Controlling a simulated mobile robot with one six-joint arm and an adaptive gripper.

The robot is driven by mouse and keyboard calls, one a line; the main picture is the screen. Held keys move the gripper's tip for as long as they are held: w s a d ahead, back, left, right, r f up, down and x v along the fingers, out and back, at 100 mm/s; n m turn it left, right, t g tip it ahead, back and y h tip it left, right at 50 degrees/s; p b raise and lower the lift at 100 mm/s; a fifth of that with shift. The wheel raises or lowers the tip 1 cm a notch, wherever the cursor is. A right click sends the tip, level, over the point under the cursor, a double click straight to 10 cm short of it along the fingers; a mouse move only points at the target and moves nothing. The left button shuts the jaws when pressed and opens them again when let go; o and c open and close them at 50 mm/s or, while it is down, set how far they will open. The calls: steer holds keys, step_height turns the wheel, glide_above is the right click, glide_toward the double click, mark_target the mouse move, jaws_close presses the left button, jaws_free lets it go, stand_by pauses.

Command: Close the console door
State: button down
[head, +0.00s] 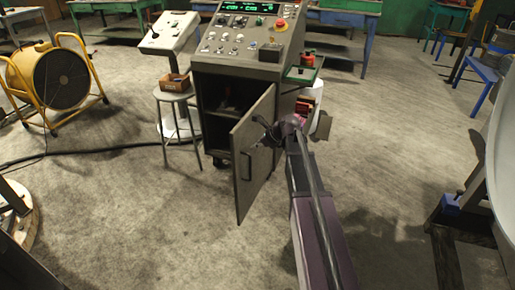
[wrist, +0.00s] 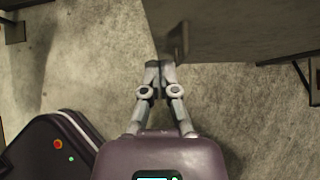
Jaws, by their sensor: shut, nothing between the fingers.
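The console (head: 238,45) stands upright at the top middle of the head view. Its grey door (head: 256,165) stands open, swung out toward me from the right side of the cabinet, so the dark interior (head: 222,95) shows. A handle (head: 246,165) is on the door near its free edge. My gripper (head: 258,121) is at the door's upper part, on its right side. In the wrist view, my gripper (wrist: 158,66) is shut and empty, its fingertips close to the door (wrist: 225,28) and its handle (wrist: 180,42). I cannot tell whether they touch.
A stool (head: 176,97) with a small box stands left of the console. A yellow fan (head: 58,77) is further left, with a dark cable (head: 110,150) on the floor. A green tray (head: 302,74) juts from the console's right side.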

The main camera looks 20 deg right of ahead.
mark_target(236, 149)
steer(key=shift+w+a+f+b, duration=0.3)
steer(key=shift+w+a+f, duration=0.1)
steer(key=shift+w+a, duration=0.4)
steer(key=shift+w+a+f+b, duration=0.3)
steer(key=shift+w+a, duration=0.25)
steer(key=shift+a, duration=0.3)
steer(key=shift+w+a+f+b, duration=0.25)
steer(key=shift+w+a+f, duration=0.2)
steer(key=shift+w+a, duration=0.35)
steer(key=shift+s, duration=0.1)
